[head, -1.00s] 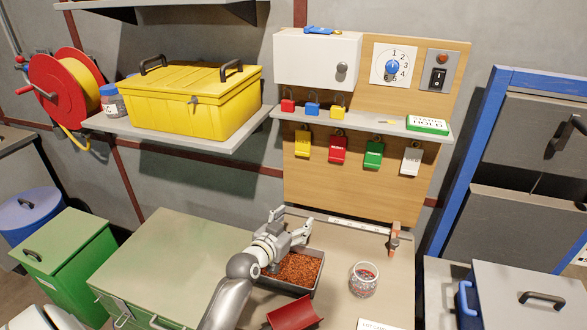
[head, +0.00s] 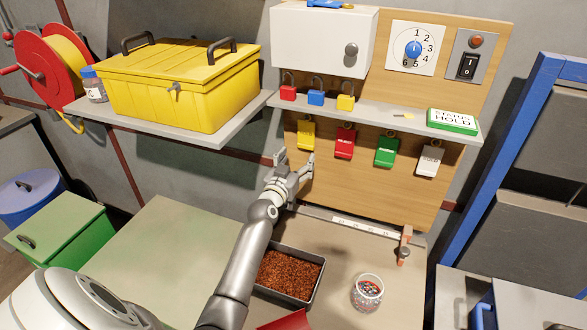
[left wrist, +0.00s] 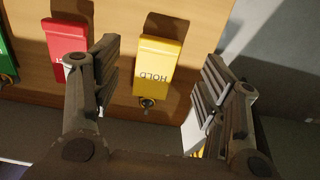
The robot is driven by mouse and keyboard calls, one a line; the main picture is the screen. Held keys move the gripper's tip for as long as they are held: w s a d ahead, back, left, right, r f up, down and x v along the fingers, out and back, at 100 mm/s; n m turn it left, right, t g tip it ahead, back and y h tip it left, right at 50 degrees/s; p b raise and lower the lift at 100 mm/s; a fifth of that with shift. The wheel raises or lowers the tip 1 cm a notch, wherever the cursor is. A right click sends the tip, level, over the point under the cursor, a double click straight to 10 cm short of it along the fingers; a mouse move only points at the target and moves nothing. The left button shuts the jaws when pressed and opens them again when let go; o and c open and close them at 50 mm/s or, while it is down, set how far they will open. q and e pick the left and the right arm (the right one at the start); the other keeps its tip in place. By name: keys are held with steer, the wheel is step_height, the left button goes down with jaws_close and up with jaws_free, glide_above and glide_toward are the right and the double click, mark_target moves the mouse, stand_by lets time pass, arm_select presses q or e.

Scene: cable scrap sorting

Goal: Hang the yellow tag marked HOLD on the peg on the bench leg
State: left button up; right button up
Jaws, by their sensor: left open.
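The yellow tag (head: 306,134) hangs by its ring on the wooden board under the small shelf, leftmost in a row of tags. In the left wrist view the yellow tag (left wrist: 158,67) reads HOLD, shown upside down, and lies between my open fingers, apart from both. My left gripper (head: 294,164) is open and empty, just below and left of the yellow tag in the head view; it also shows in the left wrist view (left wrist: 155,85). The bench-leg peg is not visible. My right gripper is not in view.
Red (head: 345,142), green (head: 387,151) and white (head: 428,161) tags hang to the right. The small shelf (head: 385,119) with padlocks is above. A tray of copper scrap (head: 319,288) and a jar (head: 367,292) stand on the bench below.

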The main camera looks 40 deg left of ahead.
mark_target(305, 147)
arm_select(q)
steer(key=b+x, duration=0.1)
steer(key=x, duration=0.1)
steer(key=shift+w+a+f, duration=0.1)
steer(key=shift+w, duration=0.3)
steer(key=shift+w+b, duration=0.35)
steer(key=shift+b+x, duration=0.35)
steer(key=shift+x, duration=0.4)
steer(key=shift+w+a+b, duration=0.2)
steer(key=shift+w+b, duration=0.1)
steer(key=shift+w, duration=0.3)
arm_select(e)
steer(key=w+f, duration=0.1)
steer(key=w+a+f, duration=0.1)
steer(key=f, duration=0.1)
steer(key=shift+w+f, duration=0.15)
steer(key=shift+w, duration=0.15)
arm_select(q)
steer(key=c, duration=0.7)
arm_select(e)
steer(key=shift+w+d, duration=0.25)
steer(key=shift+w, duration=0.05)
